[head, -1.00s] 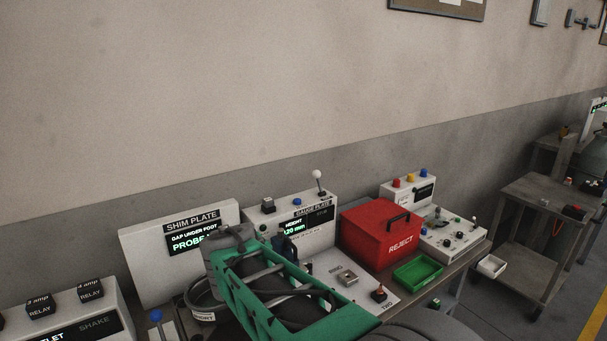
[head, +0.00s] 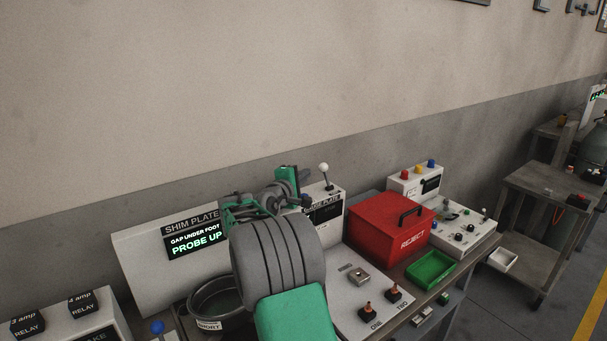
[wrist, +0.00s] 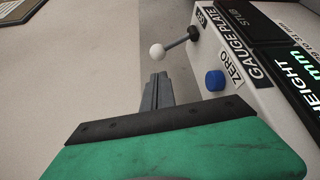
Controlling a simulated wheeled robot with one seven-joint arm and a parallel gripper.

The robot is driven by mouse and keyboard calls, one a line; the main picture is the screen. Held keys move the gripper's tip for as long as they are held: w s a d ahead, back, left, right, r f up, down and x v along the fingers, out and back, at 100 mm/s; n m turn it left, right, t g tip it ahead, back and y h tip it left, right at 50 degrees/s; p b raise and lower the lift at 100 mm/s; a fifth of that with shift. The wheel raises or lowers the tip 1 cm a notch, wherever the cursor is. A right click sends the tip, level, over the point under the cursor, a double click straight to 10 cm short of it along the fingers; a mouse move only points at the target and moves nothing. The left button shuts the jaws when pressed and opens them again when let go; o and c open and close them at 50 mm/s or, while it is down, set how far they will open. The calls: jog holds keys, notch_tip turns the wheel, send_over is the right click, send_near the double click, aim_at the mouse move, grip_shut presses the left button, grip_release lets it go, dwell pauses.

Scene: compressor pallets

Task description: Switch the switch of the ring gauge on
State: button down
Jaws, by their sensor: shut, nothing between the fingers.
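No label reading ring gauge is legible in either view. My gripper (wrist: 157,82) is shut and empty, its narrow grey fingers together. In the wrist view its tips are just short of a white ball knob (wrist: 157,52) on a dark lever; I cannot tell whether they touch. The lever rises from the gauge plate box (wrist: 240,50), near a blue button (wrist: 214,80) marked ZERO. In the head view the knob (head: 323,167) stands on top of that box (head: 330,210), with my green wrist part to its left. My arm hides part of the box.
The shim plate panel (head: 150,265) reads PROBE UP. A red REJECT box (head: 375,230) and a green tray (head: 418,270) lie right of the gauge plate. A white console (head: 455,222) with coloured buttons stands farther right. A dark pot (head: 205,300) sits near my arm.

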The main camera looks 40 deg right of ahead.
aim_at(326, 176)
jog(key=p+x, duration=0.1)
jog(key=x, duration=0.6)
jog(key=shift+w, duration=0.1)
